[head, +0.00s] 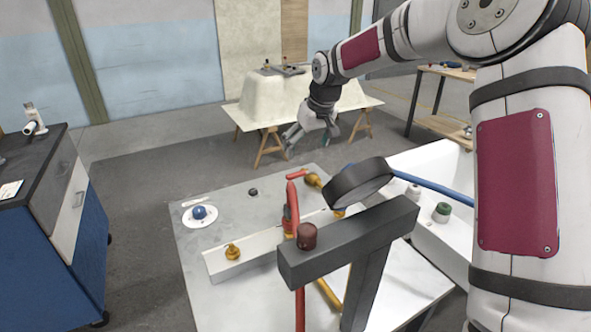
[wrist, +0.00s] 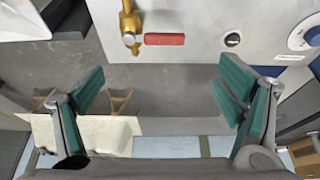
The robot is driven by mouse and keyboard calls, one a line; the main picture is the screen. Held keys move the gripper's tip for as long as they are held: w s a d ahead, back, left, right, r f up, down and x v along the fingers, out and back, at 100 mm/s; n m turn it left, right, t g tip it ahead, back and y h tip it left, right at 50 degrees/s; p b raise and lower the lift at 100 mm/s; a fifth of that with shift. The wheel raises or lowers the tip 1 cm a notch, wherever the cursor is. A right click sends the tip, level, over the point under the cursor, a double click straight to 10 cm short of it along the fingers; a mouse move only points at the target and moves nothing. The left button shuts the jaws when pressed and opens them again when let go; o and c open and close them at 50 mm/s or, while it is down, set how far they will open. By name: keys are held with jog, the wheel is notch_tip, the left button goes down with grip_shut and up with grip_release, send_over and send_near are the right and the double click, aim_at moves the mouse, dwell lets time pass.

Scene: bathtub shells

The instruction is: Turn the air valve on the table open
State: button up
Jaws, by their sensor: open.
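The air valve has a brass body (wrist: 130,24) and a red lever handle (wrist: 164,39) at the table's far edge. In the wrist view the lever lies crosswise to the brass pipe. In the head view the red lever (head: 297,174) and brass body (head: 314,180) show behind a red hose. My gripper (head: 311,140) is open and empty, beyond and above the table's far edge. In the wrist view its green-padded fingers (wrist: 162,92) are wide apart, with the lever beyond them near the top; nothing is between them.
The grey table (head: 215,290) carries a blue ball-shaped knob (head: 199,212) on a white plate, a small black knob (head: 252,192) and a metal channel (head: 225,262). A dark bracket (head: 340,245) stands in front. A white tub shell (head: 262,98) rests on trestles behind. A blue cabinet (head: 60,230) is left.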

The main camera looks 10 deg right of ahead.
aim_at(298, 174)
jog(key=x, duration=1.1)
jog(key=shift+b, duration=0.35)
jog(key=shift+s, duration=0.15)
jog(key=c, duration=1.7)
jog(key=shift+a, duration=0.1)
